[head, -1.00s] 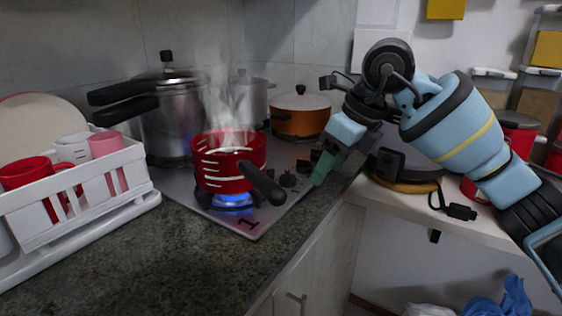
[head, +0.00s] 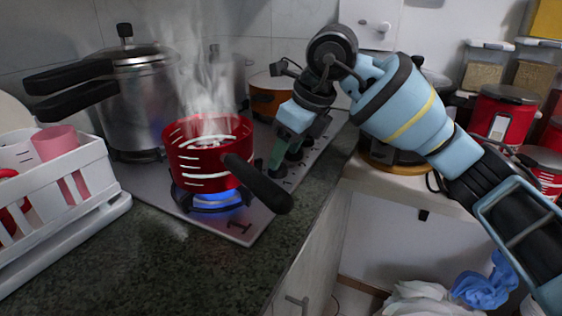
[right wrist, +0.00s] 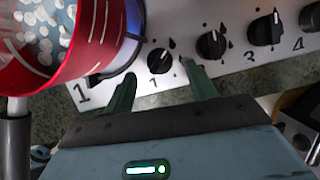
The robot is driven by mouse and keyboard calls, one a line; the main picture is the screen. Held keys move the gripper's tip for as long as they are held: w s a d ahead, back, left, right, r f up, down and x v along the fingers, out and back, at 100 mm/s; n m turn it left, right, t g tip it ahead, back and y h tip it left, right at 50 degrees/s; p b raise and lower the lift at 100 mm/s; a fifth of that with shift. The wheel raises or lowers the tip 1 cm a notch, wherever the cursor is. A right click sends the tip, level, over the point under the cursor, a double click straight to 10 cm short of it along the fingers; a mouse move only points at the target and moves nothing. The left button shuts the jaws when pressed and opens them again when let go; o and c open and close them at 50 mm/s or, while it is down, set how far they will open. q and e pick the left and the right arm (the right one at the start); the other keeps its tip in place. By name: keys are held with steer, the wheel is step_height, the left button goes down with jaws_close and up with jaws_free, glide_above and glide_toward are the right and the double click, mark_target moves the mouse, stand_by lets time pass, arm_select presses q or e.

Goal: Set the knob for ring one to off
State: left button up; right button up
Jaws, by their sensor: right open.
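The ring-one knob (right wrist: 159,61) is small and black, with a "1" printed beside it in the right wrist view. My right gripper (right wrist: 161,88) is open, its two green fingers pointing at the hob on either side of that knob, with nothing between them gripped. In the head view my right gripper (head: 280,153) is over the knob row at the hob's edge and partly hides it. Ring one (head: 212,199), beside a large printed "1", burns with a blue flame under a red pot (head: 205,158). My left gripper is not in view.
The pot's black handle (head: 258,184) juts toward the counter's front edge, left of my gripper. Steam rises from the pot. More knobs (right wrist: 211,45) sit right of the ring-one knob. A pressure cooker (head: 140,98) and an orange pot (head: 272,97) stand behind.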

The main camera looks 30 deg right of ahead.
steer(key=shift+x, duration=1.65)
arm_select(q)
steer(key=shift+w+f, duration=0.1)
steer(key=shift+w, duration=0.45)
arm_select(e)
steer(key=c, duration=1)
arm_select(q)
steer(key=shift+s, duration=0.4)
arm_select(e)
steer(key=shift+r, duration=0.1)
